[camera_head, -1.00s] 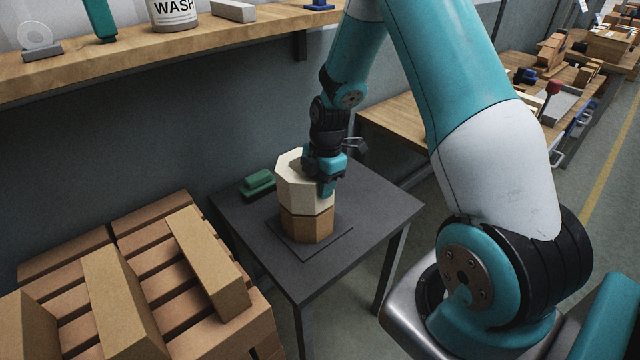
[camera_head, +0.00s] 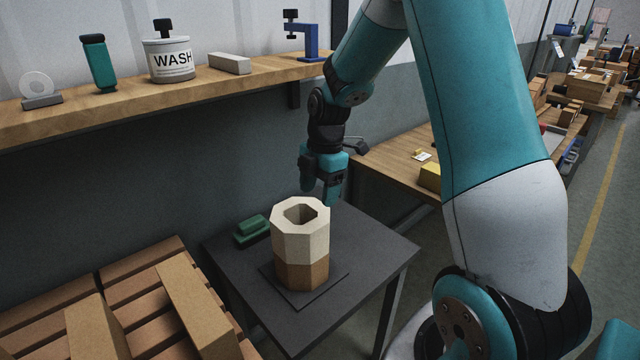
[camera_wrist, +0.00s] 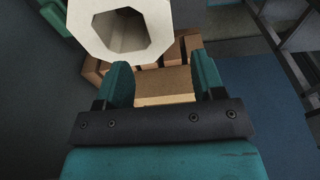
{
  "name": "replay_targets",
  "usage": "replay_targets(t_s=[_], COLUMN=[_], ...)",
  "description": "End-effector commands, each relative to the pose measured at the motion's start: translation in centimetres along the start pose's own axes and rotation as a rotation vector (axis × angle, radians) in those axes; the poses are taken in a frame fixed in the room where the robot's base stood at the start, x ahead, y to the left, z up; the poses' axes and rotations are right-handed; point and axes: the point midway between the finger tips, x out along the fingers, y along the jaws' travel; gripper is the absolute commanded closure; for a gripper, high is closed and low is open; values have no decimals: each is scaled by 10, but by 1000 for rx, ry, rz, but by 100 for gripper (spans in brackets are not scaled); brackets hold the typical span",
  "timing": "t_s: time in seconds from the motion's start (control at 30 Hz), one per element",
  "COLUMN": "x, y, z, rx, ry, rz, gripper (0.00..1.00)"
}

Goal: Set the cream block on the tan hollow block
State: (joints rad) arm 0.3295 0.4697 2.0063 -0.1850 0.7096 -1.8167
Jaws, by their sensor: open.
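The cream block (camera_head: 302,240), an upright eight-sided hollow block, sits on top of the tan hollow block (camera_head: 302,276), their sides roughly in line. The tan block stands on a thin dark plate (camera_head: 338,274) on the small dark table (camera_head: 377,254). My gripper (camera_head: 321,196) is behind and above the cream block, apart from it. In the wrist view the gripper's two fingers (camera_wrist: 162,88) are spread and empty, with the cream block (camera_wrist: 159,14) beyond them at the top. The tan block cannot be made out there.
A green brush-like object (camera_head: 252,231) lies on the table left of the blocks. A stack of bricks (camera_head: 150,290) stands at the lower left. A wooden shelf (camera_head: 120,106) with a WASH tub (camera_head: 168,60) runs along the wall. A wooden bench (camera_head: 395,165) is behind right.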

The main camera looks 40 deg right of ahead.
Motion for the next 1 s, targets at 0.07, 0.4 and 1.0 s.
replay_targets(t_s=[0.07,0.4,1.0], x=[-11,-48,-77], y=[0,-24,-214], z=[0,-82,-261], rx=[0,195,972], ry=[-1,36,202], rz=[3,27,-94], gripper=[37,37,37])
